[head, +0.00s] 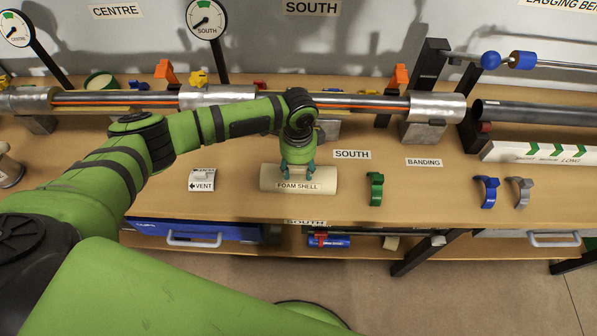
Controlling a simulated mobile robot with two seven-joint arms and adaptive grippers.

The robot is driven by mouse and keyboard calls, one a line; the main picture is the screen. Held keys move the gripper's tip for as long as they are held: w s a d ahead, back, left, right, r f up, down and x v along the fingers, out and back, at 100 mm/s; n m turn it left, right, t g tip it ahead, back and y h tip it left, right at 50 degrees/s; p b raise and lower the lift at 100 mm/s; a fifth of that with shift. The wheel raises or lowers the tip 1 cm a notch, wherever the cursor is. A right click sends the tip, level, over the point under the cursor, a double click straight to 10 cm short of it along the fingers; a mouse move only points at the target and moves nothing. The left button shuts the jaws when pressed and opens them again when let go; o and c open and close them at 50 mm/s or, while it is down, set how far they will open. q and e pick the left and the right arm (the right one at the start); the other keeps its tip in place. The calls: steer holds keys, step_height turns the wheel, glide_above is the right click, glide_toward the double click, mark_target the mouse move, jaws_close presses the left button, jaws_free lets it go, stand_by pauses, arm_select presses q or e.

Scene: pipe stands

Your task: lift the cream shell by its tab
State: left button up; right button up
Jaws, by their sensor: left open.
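The cream shell (321,182), labelled "FOAM SHELL", lies lengthwise on the wooden bench near its front edge. My left gripper (297,170) points down at the shell's middle, its teal fingers reaching the top of the shell. It is open. The tab is hidden or too small to make out behind the fingers, and I cannot tell whether the fingers touch the shell. My right gripper is not in view.
A metal-clad pipe (345,104) runs along the back of the bench on stands. A green clip (376,189) stands right of the shell, with blue (488,192) and grey (521,192) clips farther right. Bench between is clear.

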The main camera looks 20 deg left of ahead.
arm_select(q)
jaws_close()
stand_by(0.3)
